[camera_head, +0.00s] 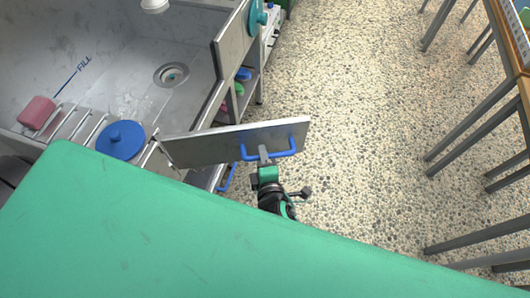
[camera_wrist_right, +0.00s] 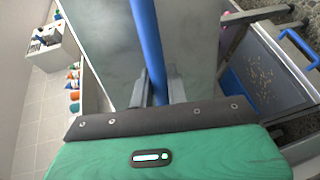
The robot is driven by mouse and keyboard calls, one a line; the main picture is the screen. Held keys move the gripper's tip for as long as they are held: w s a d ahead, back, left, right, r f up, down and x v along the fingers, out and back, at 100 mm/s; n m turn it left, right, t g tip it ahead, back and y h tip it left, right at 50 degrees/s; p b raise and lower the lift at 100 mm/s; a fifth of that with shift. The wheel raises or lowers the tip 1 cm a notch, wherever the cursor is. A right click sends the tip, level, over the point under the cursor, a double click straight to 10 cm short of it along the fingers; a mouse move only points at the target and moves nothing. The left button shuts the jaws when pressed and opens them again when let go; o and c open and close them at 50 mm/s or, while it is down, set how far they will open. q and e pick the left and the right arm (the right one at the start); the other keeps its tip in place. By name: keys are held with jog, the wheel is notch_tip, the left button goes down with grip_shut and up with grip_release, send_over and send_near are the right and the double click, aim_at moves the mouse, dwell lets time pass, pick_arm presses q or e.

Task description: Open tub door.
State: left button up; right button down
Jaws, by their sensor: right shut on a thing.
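The tub door (camera_head: 225,144) is a grey metal panel that stands swung out from the tub (camera_head: 130,62) over the pebbled floor. It has a blue bar handle (camera_head: 285,153) on the side facing me. My right gripper (camera_head: 264,157) is shut on this handle. In the right wrist view the blue handle (camera_wrist_right: 148,45) runs between the fingers (camera_wrist_right: 153,88), with the grey door panel (camera_wrist_right: 195,40) behind it. My left gripper is not in view.
A large green surface (camera_head: 180,220) fills the near left. A blue round lid (camera_head: 120,140) and a pink sponge (camera_head: 36,112) are at the tub. Wooden tables with metal legs (camera_head: 470,115) stand at right. The pebbled floor (camera_head: 360,130) between is clear.

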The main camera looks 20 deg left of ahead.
jog(key=shift+s, duration=0.1)
jog(key=c, duration=1.4)
grip_release()
jog(key=shift+c, duration=0.2)
jog(key=shift+s+d, duration=0.1)
